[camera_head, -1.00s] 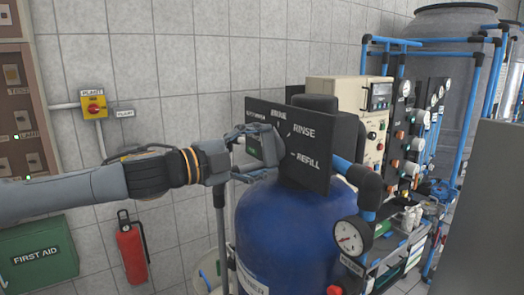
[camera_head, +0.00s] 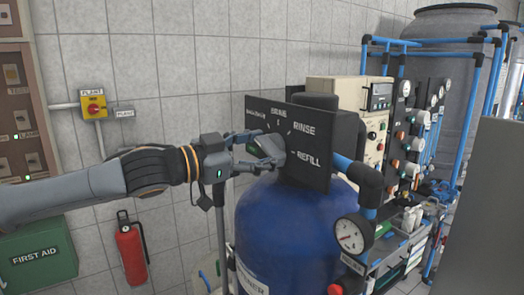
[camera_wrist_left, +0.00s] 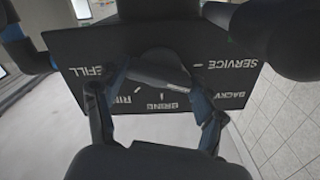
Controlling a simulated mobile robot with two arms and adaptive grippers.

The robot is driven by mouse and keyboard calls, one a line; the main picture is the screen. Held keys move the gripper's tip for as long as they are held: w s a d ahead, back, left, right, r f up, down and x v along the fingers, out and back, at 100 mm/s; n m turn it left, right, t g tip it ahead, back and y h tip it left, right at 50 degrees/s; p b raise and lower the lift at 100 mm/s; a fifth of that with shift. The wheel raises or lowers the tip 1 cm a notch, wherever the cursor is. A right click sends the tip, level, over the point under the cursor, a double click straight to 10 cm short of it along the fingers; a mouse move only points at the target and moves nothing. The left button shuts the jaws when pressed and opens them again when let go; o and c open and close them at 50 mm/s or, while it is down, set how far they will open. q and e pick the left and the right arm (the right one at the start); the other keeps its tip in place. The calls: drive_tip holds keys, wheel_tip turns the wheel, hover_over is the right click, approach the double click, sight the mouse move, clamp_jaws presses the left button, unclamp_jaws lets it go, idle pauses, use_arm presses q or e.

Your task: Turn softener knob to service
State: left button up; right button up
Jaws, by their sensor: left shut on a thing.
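The softener's black panel (camera_head: 318,172) stands on top of the blue tank and bears the labels BRINE, RINSE and REFILL. In the left wrist view the panel (camera_wrist_left: 232,97) also shows SERVICE and part of BACKWASH. The grey softener knob (camera_wrist_left: 160,72) sits at the panel's middle, between the two fingers; in the head view it (camera_head: 271,147) is partly hidden by them. My left gripper (camera_head: 262,150) reaches in from the left and is shut on the knob. I cannot tell which label the knob points to. My right gripper is not in view.
The blue tank (camera_head: 285,235) has a pressure gauge (camera_head: 350,234) and pipes at its right. A beige control unit (camera_head: 345,97) stands behind the panel. A fire extinguisher (camera_head: 132,252) and first aid box (camera_head: 40,252) are on the left wall.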

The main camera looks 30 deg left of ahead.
use_arm(q)
drive_tip(key=shift+f+n+b, duration=0.1)
drive_tip(key=shift+n+b, duration=0.25)
drive_tip(key=shift+n, duration=1.65)
drive_tip(key=o, duration=1.2)
drive_tip(key=shift+c, duration=0.2)
drive_tip(key=shift+s+a, duration=0.1)
drive_tip(key=shift+s, duration=0.05)
drive_tip(key=v, duration=1.1)
drive_tip(key=shift+s, duration=0.35)
